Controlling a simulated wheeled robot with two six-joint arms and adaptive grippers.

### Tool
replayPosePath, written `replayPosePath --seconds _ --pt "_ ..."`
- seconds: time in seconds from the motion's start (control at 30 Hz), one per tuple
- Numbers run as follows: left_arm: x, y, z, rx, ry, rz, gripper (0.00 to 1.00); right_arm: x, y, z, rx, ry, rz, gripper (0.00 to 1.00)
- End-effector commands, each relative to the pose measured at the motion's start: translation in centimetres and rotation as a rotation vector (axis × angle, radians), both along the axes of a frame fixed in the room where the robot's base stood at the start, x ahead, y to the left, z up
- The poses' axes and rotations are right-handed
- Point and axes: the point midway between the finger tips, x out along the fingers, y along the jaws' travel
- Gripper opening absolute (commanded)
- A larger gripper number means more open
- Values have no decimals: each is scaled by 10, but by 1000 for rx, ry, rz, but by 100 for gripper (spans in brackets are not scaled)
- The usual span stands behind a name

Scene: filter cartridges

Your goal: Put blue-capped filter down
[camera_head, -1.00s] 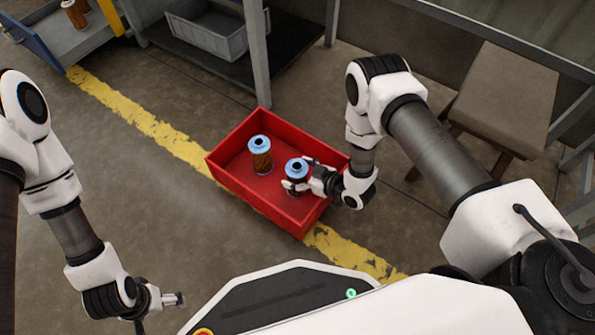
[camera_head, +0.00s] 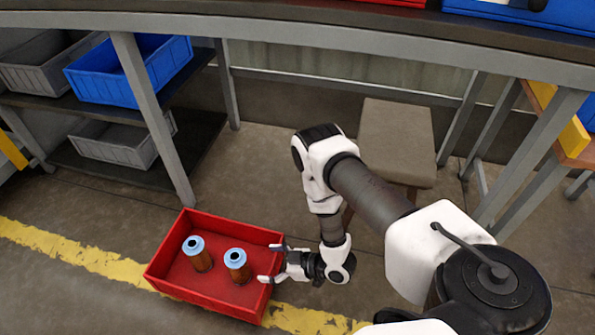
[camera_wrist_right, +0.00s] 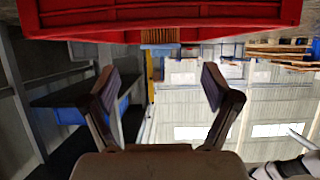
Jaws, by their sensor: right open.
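Two blue-capped filters with brown pleated bodies stand upright inside a red bin (camera_head: 215,302). One filter (camera_head: 198,254) is on the left and the other (camera_head: 237,265) is nearer my right gripper (camera_head: 270,263). The right gripper is open and empty, at the bin's right side, its fingertips apart from the nearer filter. In the right wrist view, its spread fingers (camera_wrist_right: 160,88) have nothing between them. The red bin (camera_wrist_right: 170,15) fills the top there, with a filter's pleats and blue cap (camera_wrist_right: 160,46) below it. My left gripper is out of view.
The bin sits on the floor over a yellow line (camera_head: 75,254). A shelf with a blue crate (camera_head: 130,72) and grey crates (camera_head: 120,145) stands at the back left. A stool (camera_head: 395,140) is behind my right arm, under a workbench (camera_head: 330,28).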

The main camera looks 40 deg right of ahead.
Motion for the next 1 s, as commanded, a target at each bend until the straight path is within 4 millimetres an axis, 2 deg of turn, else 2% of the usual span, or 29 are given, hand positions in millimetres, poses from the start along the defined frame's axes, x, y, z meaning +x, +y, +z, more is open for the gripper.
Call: replayPosePath --seconds 0.07,0.17,0.27,0.3,0.4,0.47,0.53,1.0 --pt "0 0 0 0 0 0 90 -1 2 -1 -9 34 -12 87" --pt "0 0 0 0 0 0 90 -18 5 -2 -65 253 -99 87" --pt "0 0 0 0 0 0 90 -75 -5 9 -175 632 -279 87" --pt "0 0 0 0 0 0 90 -104 -12 20 -221 779 -363 87" --pt "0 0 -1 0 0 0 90 -161 -28 46 -300 1013 -525 87" --pt "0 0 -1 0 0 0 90 -178 -32 56 -324 1077 -575 87" --pt "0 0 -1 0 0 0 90 -184 -34 59 -331 1100 -597 87" --pt "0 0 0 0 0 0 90 -183 -34 58 -330 1097 -593 87"
